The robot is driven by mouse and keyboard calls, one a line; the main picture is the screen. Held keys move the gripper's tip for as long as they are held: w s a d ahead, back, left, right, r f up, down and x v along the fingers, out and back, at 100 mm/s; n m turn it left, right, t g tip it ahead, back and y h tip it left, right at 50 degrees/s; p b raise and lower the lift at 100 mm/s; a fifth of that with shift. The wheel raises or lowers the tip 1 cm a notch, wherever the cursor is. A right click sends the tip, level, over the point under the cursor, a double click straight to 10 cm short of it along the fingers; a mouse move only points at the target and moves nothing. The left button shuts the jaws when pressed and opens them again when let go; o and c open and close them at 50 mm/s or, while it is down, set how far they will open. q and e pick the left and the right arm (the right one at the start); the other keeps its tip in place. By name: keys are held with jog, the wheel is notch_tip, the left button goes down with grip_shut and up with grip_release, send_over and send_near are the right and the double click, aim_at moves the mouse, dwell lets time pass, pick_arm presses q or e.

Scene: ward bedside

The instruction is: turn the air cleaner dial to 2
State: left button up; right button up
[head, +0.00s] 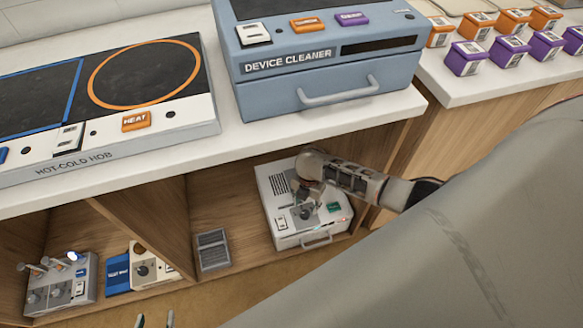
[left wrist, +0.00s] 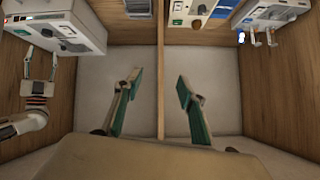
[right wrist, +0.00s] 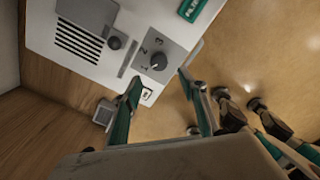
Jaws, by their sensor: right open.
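The white air cleaner (head: 283,235) with a slotted grille stands on the lower shelf below the counter. Its dark round dial (right wrist: 158,61) sits on a grey plate with numbers beside it in the right wrist view; I cannot read its setting surely. My right gripper (head: 301,188) is over the air cleaner's top and partly hides the dial in the head view. In the right wrist view its open fingers (right wrist: 161,79) are on either side of the dial, with nothing held. My left gripper (head: 155,321) is open and empty at the bottom edge, also seen in the left wrist view (left wrist: 160,79).
A small grey slotted box (head: 212,249) stands left of the air cleaner. A device with levers (head: 60,284) and a blue box (head: 118,272) are further left. The counter (head: 232,138) overhangs the shelf, and a wooden divider (left wrist: 160,80) splits the compartments.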

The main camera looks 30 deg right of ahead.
aim_at(305, 213)
jog(key=shift+w+d+f, duration=0.1)
jog(key=shift+w+d, duration=0.05)
jog(key=f+b, duration=0.3)
jog(key=f, duration=0.3)
jog(key=shift+s, duration=0.2)
jog(key=shift+w+f+b, duration=0.2)
jog(key=shift+f+b, duration=0.25)
jog(key=shift+f, duration=0.3)
jog(key=shift+w, duration=0.1)
jog(key=c, duration=1.1)
